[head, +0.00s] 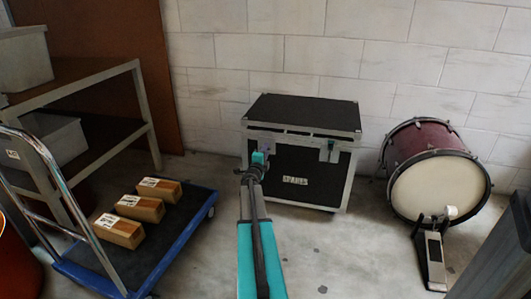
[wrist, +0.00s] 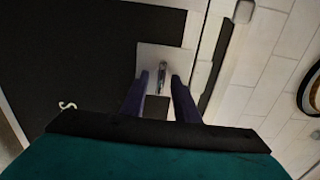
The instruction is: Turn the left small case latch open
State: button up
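The black case (head: 300,172) with metal edges stands on the floor against the wall, lid down. Its left latch is hidden behind my gripper in the head view. In the wrist view the latch is a pale square plate (wrist: 178,58) with a narrow upright metal turn piece (wrist: 161,74). My gripper (head: 260,157) is at the case front. In the wrist view my gripper (wrist: 158,80) is open, its two purple fingers on either side of the turn piece, with gaps showing. The right latch (head: 329,150) shows on the case front.
A red bass drum (head: 436,172) with a pedal (head: 432,255) stands right of the case. A blue-edged trolley (head: 165,240) with several brown boxes (head: 140,208) is at left, beside a grey rack (head: 140,105). Bare floor lies between the case and trolley.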

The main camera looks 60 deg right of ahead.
jog(key=shift+a, duration=0.15)
jog(key=p+v, duration=0.3)
jog(key=v, duration=1)
jog(key=shift+a+p, duration=0.3)
jog(key=shift+p, duration=0.05)
dwell(0.4)
